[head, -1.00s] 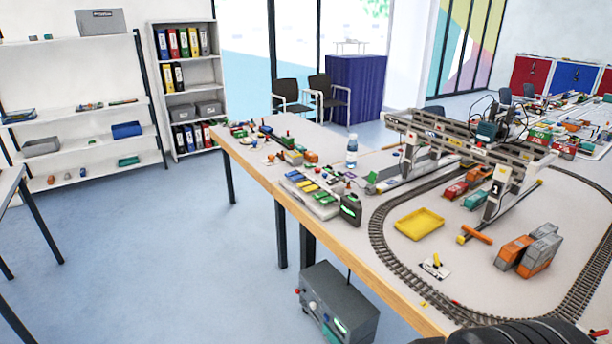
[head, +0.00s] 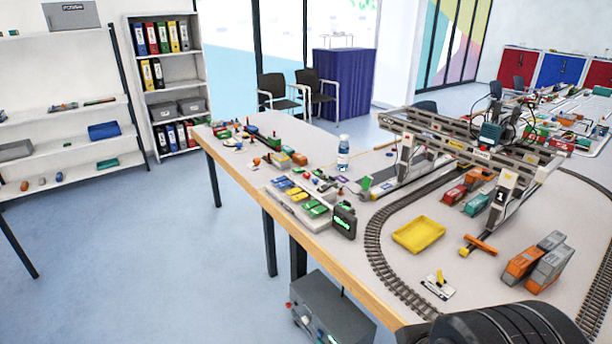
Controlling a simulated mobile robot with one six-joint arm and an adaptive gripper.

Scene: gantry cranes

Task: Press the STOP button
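A control panel (head: 296,199) with rows of blue, yellow and green keys lies near the front edge of the table (head: 350,250). A small dark box with a lit green display (head: 344,220) stands at its right end. A grey box (head: 330,308) on the floor under the table has a few small coloured controls on its face, partly cut off by the bottom edge. No STOP lettering is readable, so I cannot tell which control is the STOP button. My gripper is not in view.
A gantry crane (head: 470,140) spans an oval track (head: 375,235). A yellow tray (head: 419,234), orange and grey wagons (head: 537,262) and a bottle (head: 343,154) stand on the table. A black rounded shape (head: 500,325) fills the bottom right. The floor (head: 150,250) left of the table is clear.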

